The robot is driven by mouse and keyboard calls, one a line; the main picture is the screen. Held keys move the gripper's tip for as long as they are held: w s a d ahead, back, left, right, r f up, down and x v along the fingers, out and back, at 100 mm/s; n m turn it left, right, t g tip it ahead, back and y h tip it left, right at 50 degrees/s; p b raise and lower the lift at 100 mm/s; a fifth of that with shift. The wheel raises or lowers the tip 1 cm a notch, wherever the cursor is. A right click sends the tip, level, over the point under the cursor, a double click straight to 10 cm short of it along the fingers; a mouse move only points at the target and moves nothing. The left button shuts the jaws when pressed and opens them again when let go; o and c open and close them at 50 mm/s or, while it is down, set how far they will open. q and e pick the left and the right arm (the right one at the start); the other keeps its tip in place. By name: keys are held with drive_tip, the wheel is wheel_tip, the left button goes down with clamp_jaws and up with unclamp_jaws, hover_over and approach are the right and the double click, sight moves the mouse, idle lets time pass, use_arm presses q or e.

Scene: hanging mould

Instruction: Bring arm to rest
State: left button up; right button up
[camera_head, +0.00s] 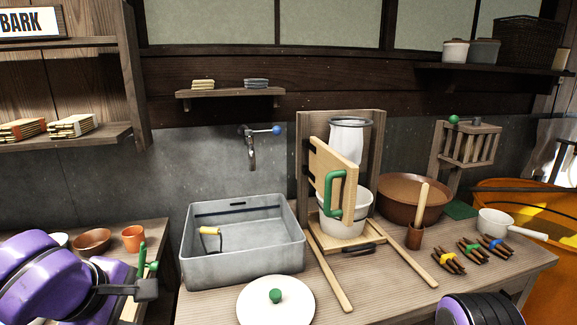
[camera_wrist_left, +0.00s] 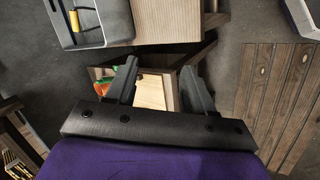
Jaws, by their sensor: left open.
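My left arm (camera_head: 45,285), purple and black, comes in at the lower left in the head view. Its dark gripper (camera_head: 138,290) is over the left counter, left of the grey sink. In the left wrist view the two black fingers of my left gripper (camera_wrist_left: 161,88) stand apart with nothing held between them. A pale wooden board (camera_wrist_left: 152,93) and a wooden box-like frame (camera_wrist_left: 190,55) show beyond the fingers. Part of my right arm (camera_head: 482,310) shows at the bottom right of the head view; its gripper is out of view.
The grey sink (camera_head: 200,275) holds a yellow-handled tool (camera_head: 210,231). A white round lid (camera_head: 255,304) with a green knob lies in front. Brown bowls (camera_head: 92,240) and an orange cup (camera_head: 133,238) stand near my left gripper. A wooden press frame (camera_head: 372,150) stands right of the sink.

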use_arm(q)
drive_tip(key=s+a+f+m+g+y, duration=0.1)
drive_tip(key=a+f+y, duration=0.15)
drive_tip(key=f, duration=0.95)
drive_tip(key=s+a+f+m+g+y, duration=0.1)
drive_tip(key=f+y, duration=0.3)
drive_tip(key=f, duration=0.9)
drive_tip(key=s+a+f+m+g+h, duration=0.1)
drive_tip(key=s+f+m, duration=0.6)
drive_tip(key=s+f, duration=1)
drive_tip(key=shift+s+a+f+m+g+h, duration=0.3)
drive_tip(key=shift+s+a+h, duration=0.25)
drive_tip(key=shift+s, duration=0.55)
